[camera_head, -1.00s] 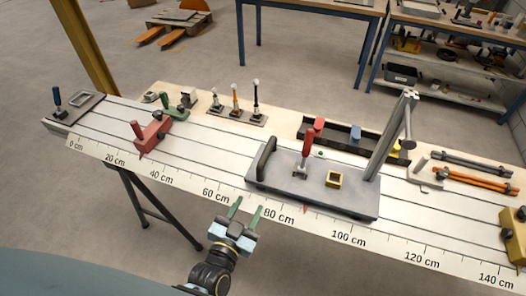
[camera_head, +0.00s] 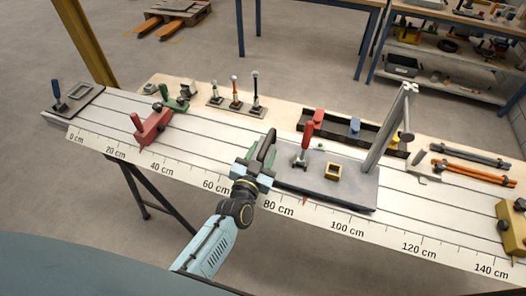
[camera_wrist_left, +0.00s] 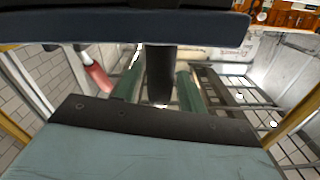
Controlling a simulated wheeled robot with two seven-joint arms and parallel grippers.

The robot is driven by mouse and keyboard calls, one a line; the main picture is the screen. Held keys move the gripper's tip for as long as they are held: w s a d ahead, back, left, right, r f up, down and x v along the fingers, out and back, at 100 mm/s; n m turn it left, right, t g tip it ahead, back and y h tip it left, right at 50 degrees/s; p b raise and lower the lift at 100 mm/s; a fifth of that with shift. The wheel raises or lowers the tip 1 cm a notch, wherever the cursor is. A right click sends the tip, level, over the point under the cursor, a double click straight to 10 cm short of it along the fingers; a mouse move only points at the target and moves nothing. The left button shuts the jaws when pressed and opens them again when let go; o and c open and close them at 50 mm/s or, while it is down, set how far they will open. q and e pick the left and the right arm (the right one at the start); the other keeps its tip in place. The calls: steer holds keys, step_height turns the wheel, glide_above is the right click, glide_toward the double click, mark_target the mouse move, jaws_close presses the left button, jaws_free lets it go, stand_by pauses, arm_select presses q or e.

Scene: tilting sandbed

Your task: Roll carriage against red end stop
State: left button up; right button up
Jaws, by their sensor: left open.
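The carriage (camera_head: 350,190) is a grey plate on the rails, with a dark upright handle (camera_head: 267,146) at its left end, a red lever and a slanted grey post. The red end stop (camera_head: 153,128) sits further left on the rails, near the 40 cm mark, with a clear gap between them. My left gripper (camera_head: 260,158) is at the handle, its green fingers open on either side. The left wrist view shows the dark handle (camera_wrist_left: 160,75) between the two spread fingers. My gripper hides the carriage's near left corner. My right gripper is not in view.
A green clamp (camera_head: 178,104) stands behind the red stop. A yellow block (camera_head: 512,225) is at the far right of the rails. A dark tray (camera_head: 350,133) and orange bars (camera_head: 470,173) lie behind the rails. The rail stretch between stop and carriage is free.

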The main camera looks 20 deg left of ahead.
arm_select(q)
steer(key=shift+w, duration=0.2)
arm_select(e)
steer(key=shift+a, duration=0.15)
arm_select(q)
jaws_close()
